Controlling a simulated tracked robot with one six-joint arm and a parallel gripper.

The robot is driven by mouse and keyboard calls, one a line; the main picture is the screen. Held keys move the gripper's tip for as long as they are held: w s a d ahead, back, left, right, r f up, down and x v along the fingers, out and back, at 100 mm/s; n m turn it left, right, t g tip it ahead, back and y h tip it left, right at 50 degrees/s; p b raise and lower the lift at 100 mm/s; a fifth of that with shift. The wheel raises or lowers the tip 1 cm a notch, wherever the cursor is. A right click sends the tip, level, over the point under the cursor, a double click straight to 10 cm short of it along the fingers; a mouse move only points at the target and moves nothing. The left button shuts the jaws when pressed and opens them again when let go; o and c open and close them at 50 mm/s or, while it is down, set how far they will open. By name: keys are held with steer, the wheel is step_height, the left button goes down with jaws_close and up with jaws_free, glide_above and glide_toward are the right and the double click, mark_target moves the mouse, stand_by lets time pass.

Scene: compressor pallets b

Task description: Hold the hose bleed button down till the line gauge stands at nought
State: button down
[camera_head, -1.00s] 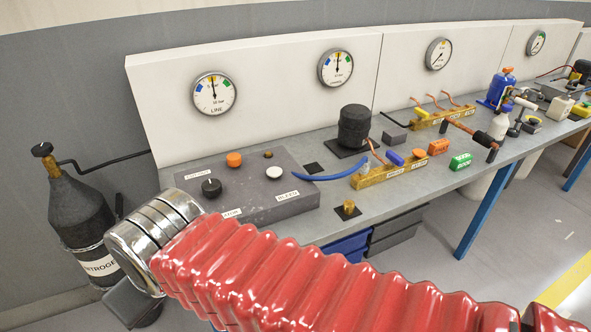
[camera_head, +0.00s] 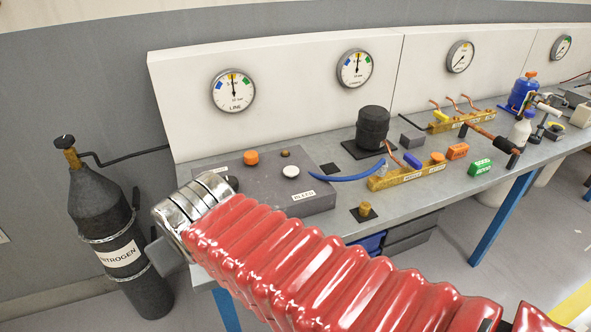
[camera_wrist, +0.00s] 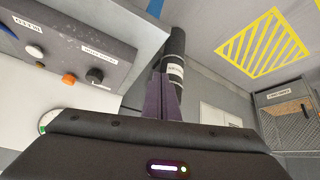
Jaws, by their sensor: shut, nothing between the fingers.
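The bleed button is a white round cap (camera_head: 290,171) on the grey control box (camera_head: 262,190), beside a label that looks like BLEED. In the wrist view the white button (camera_wrist: 33,50) is at the upper left. The line gauge (camera_head: 232,90) is on the white back panel, its needle pointing straight up at the yellow mark. My gripper (camera_wrist: 165,82) is shut and empty, its dark fingers off the box to its right in the wrist view, well apart from the button. In the head view my arm hides the fingers and the box's front left corner.
An orange knob (camera_head: 251,158) and a black knob (camera_wrist: 95,75) are on the same box. A nitrogen cylinder (camera_head: 108,230) stands left of the bench and shows behind my fingers in the wrist view. A blue hose (camera_head: 345,177) lies right of the box.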

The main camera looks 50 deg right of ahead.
steer(key=w+d+m+t+h, duration=0.1)
steer(key=w+d+m+h, duration=0.15)
steer(key=d, duration=0.95)
steer(key=w+d+m+t+h, duration=0.1)
steer(key=w+d+t+h, duration=0.2)
steer(key=d, duration=0.8)
steer(key=s+d+f+t, duration=0.1)
steer(key=s+d+f, duration=0.1)
steer(key=d, duration=0.5)
steer(key=s+d+f+m+t, duration=0.1)
steer(key=s+d+f, duration=0.1)
steer(key=s+d, duration=0.2)
steer(key=d, duration=0.3)
steer(key=shift+s+f+h, duration=0.2)
steer(key=shift+s+h, duration=0.05)
steer(key=shift+h, duration=0.1)
steer(key=shift+w+d, duration=0.1)
steer(key=shift+d, duration=0.05)
glide_above(291, 171)
steer(key=s+a, duration=0.1)
steer(key=s, duration=0.1)
steer(key=shift+s+f, duration=0.2)
steer(key=shift+f, duration=1)
step_height(291, 171, down, 3)
steer(key=shift+w+d+r, duration=0.1)
steer(key=shift+r, duration=0.1)
steer(key=shift+f, duration=0.7)
